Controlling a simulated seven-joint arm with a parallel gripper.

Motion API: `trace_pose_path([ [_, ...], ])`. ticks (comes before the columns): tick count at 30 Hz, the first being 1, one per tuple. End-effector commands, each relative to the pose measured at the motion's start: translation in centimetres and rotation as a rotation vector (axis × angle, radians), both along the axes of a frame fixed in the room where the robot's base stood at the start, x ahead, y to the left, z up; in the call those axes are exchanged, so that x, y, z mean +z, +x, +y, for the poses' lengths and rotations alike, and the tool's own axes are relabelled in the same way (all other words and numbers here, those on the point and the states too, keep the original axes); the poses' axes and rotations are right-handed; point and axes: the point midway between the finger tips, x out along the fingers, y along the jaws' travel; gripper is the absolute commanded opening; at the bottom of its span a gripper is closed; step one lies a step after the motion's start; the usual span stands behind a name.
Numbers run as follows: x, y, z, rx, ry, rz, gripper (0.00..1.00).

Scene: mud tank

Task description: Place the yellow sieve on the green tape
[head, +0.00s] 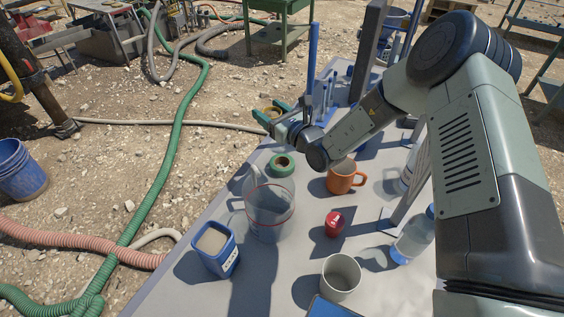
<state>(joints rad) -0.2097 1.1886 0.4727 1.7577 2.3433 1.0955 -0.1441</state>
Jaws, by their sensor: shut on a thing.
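My gripper (274,114) is at the far end of the table, above its left edge in the picture. Its fingers are shut on a small round yellow thing, the yellow sieve (272,112), which is partly hidden by the fingers. The green tape (282,161) is a roll lying flat on the table, below the gripper in the picture and apart from the sieve. How high the sieve is above the table is hard to tell.
On the grey table (165,294), a clear beaker (269,222) stands in front of the tape. An orange mug (340,179) is right of it. A blue container (215,250), red can (334,223), pale cup (341,276) and bottle (412,238) stand nearer. Blue upright rods (313,60) rise behind.

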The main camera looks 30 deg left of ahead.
Motion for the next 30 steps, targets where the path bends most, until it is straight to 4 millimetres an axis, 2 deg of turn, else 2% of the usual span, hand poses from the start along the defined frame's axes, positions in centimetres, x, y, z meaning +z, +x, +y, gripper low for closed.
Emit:
trace_pose_path([
  [1,-1.1,0.0,0.0,0.000,0.002,0.001,0.31],
  [5,-2.9,0.0,0.0,0.001,0.001,0.001,0.31],
  [12,-7.5,0.0,0.0,0.000,0.000,0.000,0.31],
  [20,-9.7,0.0,0.0,0.000,0.001,-0.001,0.31],
  [26,-12.4,0.0,0.0,0.001,0.002,-0.001,0.31],
  [30,-12.6,0.1,0.0,0.000,0.002,-0.002,0.31],
])
